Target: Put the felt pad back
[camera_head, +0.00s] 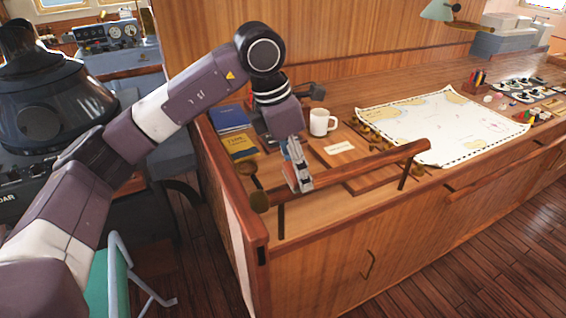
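My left arm comes in from the left and bends down over the near left end of the wooden counter (262,222). My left gripper (299,181) points down, right by the wooden handrail (345,174). Its fingers look close together, but I cannot tell whether they hold anything. I cannot make out a felt pad for certain. My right gripper is not in view.
A white mug (321,122), a blue book (229,118), a yellow book (239,146) and a labelled wooden board (341,148) are on the counter. A chart (440,122) covers its middle. The handrail runs along the front edge. A green-seated chair (113,278) stands at lower left.

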